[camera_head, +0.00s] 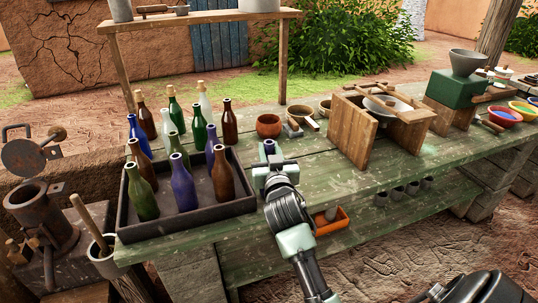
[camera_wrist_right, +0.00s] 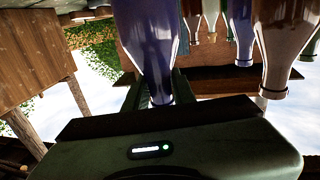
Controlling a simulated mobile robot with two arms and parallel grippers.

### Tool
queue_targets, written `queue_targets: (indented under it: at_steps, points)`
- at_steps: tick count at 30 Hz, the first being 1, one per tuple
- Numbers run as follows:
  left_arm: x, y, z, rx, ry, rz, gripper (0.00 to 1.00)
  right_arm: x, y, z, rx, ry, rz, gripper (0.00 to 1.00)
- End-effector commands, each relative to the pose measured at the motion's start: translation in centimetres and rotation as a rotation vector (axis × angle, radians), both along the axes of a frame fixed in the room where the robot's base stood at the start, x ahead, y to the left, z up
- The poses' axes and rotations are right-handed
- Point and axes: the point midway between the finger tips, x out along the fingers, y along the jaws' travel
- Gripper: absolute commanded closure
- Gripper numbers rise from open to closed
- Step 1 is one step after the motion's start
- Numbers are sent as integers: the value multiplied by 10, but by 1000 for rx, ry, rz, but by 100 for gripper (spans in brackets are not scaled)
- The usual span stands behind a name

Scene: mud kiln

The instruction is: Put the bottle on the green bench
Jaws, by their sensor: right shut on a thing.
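My right gripper (camera_head: 268,167) is shut on a blue-purple bottle (camera_head: 269,146), of which only the mouth and neck top show in the head view. In the right wrist view, which is upside down, the bottle (camera_wrist_right: 148,40) fills the upper middle, with its neck between the fingers. The gripper is right of the dark tray, over the front part of the worn green bench (camera_head: 310,180). The bottle's base is hidden, so I cannot tell whether it touches the bench. My left gripper is not in view.
A dark tray (camera_head: 190,225) of several bottles stands at left. Behind my gripper are an orange-brown pot (camera_head: 268,126) and small bowls. A wooden frame (camera_head: 352,132) stands to the right. An orange box (camera_head: 331,221) is below. Bare bench planks lie right of the gripper.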

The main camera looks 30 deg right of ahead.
Motion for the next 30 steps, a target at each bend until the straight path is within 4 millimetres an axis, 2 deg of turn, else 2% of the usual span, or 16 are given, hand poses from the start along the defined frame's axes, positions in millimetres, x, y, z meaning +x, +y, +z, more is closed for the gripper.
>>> queue_targets:
  at_steps: [3,14,15,17,30]
  points:
    - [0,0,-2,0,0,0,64,0,0,-9,-1,-2,0,100]
    - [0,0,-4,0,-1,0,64,0,0,-13,-1,-4,1,100]
    - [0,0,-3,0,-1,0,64,0,0,-12,-1,-2,0,66]
    - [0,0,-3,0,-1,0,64,0,0,-12,-1,-2,0,53]
    - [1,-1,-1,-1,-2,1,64,0,0,-9,0,-1,1,53]
